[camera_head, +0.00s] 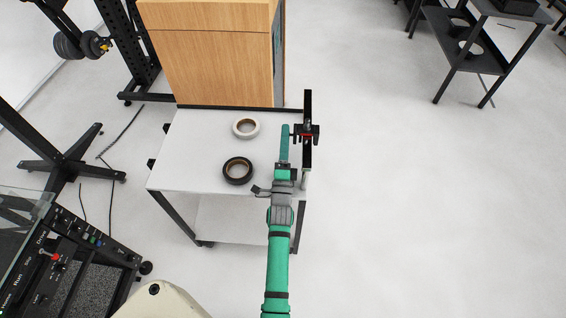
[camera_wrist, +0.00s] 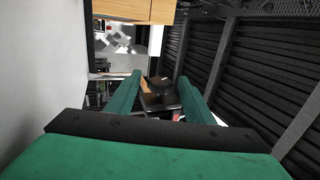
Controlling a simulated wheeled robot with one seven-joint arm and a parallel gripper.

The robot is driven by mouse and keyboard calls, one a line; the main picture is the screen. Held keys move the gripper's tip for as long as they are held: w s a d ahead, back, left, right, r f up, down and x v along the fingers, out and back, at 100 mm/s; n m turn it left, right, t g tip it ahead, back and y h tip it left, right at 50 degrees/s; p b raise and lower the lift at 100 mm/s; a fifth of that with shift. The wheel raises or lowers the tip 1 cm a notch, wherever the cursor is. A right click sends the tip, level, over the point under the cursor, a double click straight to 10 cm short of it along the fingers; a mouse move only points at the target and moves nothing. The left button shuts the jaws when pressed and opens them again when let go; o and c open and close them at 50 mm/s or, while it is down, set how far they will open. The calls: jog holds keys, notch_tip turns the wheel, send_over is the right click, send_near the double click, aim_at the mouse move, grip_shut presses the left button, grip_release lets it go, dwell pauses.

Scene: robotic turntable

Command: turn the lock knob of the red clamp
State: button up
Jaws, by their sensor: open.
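The red clamp (camera_head: 306,135) shows in the head view as a small, mostly black fitting with a red part, on a black upright bar at the table's right edge. Its lock knob is too small to tell apart. My gripper (camera_head: 285,132) is close beside the clamp on its left, above the table's right side. In the wrist view my gripper (camera_wrist: 160,79) has its two green fingers spread apart. A small dark shape shows between and beyond the fingertips there; I cannot tell whether it is the clamp. Nothing is visibly held.
The white table (camera_head: 185,150) carries a white tape roll (camera_head: 246,128) and a black tape roll (camera_head: 237,170), left of my gripper. A wooden cabinet (camera_head: 215,60) stands behind. The floor right of the table is clear. Dark slatted panels (camera_wrist: 245,65) fill the wrist view's right side.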

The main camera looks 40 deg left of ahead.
jog(key=s+d, duration=0.6)
jog(key=s, duration=0.3)
jog(key=shift+s+d, duration=0.35)
jog(key=shift+s, duration=0.05)
jog(key=shift+s+a, duration=0.1)
jog(key=shift+s, duration=0.05)
